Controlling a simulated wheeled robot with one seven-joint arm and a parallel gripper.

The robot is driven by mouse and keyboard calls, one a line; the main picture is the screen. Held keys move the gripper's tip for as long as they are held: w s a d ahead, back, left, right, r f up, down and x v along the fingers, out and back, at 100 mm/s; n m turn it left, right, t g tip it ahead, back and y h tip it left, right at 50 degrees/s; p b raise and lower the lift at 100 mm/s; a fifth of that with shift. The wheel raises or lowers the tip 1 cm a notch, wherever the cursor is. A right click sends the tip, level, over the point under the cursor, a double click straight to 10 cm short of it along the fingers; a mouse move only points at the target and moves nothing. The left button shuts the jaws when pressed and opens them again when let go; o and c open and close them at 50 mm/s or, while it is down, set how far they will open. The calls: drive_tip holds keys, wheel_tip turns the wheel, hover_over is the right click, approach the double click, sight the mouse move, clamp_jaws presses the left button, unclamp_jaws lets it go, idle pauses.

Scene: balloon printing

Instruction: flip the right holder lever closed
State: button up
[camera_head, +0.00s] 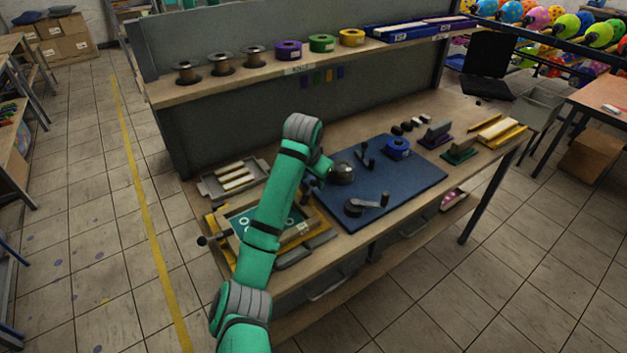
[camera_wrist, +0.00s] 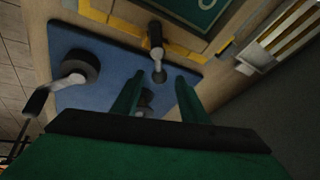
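The screen printing frame (camera_head: 268,222) lies at the left end of the workbench, with a green screen; its corner (camera_wrist: 200,12) is at the top of the wrist view. The right holder lever (camera_wrist: 156,38) is a dark bar at the frame's edge, with a rounded grey end pointing toward my gripper. My gripper (camera_wrist: 160,77) is open, with the lever's end between or just beyond its fingertips; contact cannot be told. In the head view my arm hides part of the frame and the lever area. The left holder's black knob (camera_head: 202,241) sticks out at the frame's far left.
A blue mat (camera_head: 420,178) lies right of the frame, holding a crank-handled tool (camera_head: 356,207), a dark dome (camera_head: 341,173) and a blue tape roll (camera_head: 398,148). A grey tray (camera_head: 209,188) with light bars stands behind the frame. A shelf with spools runs along the back.

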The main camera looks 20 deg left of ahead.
drive_tip(key=shift+x, duration=0.9)
clamp_jaws()
drive_tip(key=shift+d, duration=0.15)
drive_tip(key=shift+s+d+m+h, duration=0.15)
drive_tip(key=shift+m+h, duration=0.15)
drive_tip(key=shift+m, duration=0.35)
drive_tip(key=shift+w+d+m+h, duration=0.1)
drive_tip(key=shift+d+m+h, duration=0.15)
drive_tip(key=shift+m, duration=0.4)
drive_tip(key=shift+s+d+m+h, duration=0.2)
drive_tip(key=shift+m+h, duration=0.2)
drive_tip(key=shift+m, duration=0.55)
drive_tip(key=shift+s+d+m+h, duration=0.15)
drive_tip(key=shift+d+m+h, duration=0.15)
drive_tip(key=shift+m, duration=0.65)
drive_tip(key=shift+g, duration=0.3)
